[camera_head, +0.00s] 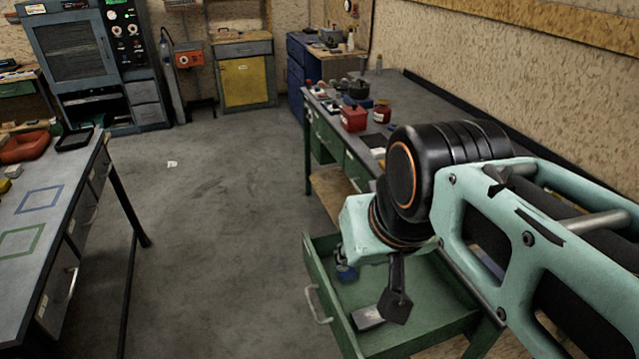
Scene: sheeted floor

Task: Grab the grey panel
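A small grey flat piece (368,318), which looks like the grey panel, lies on the floor of the open green drawer (317,275) at the bottom of the view. My gripper (395,306) is dark and points down over the drawer, just right of the grey piece and overlapping its right end in the picture. I cannot tell whether they touch. The fingers line up in this view, so I cannot tell if they are open or shut. My arm hides part of the drawer.
A blue object (346,272) sits at the drawer's back left. The workbench (425,100) above carries a red box (353,118) and several small items. Another table (50,215) stands at the left. The floor (215,220) between is mostly clear.

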